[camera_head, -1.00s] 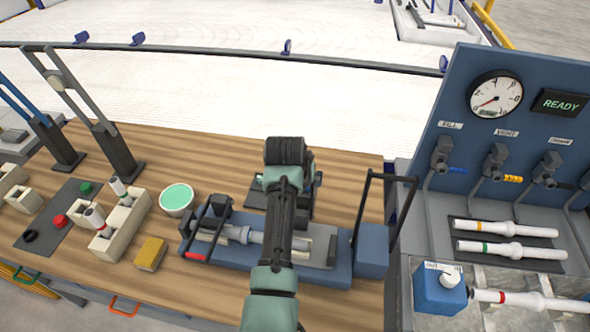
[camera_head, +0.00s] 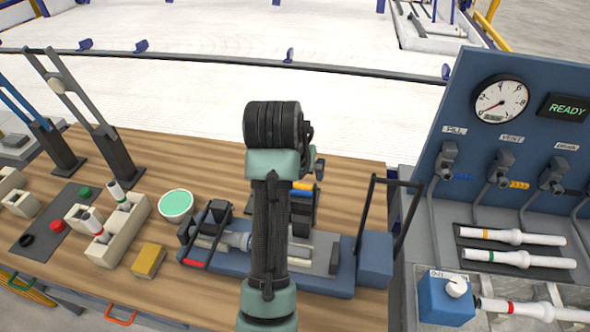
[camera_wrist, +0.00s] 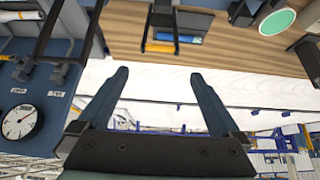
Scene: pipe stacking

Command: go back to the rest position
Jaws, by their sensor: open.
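My gripper shows in the wrist view (camera_wrist: 158,82), its two dark fingers spread wide with nothing between them. The fingers point toward the far bench edge and the white area beyond. In the head view my arm rises from the bottom middle over the bench, and its dark upper end hides the gripper's fingers.
The wooden bench (camera_head: 345,180) carries a green-topped bowl (camera_head: 175,205), a yellow sponge (camera_head: 148,261) and a beige rack (camera_head: 128,232) with pipes. A black-framed blue block (camera_head: 375,260) stands at right. The gauge panel (camera_head: 520,110) reads READY. White pipes (camera_head: 515,259) lie below it.

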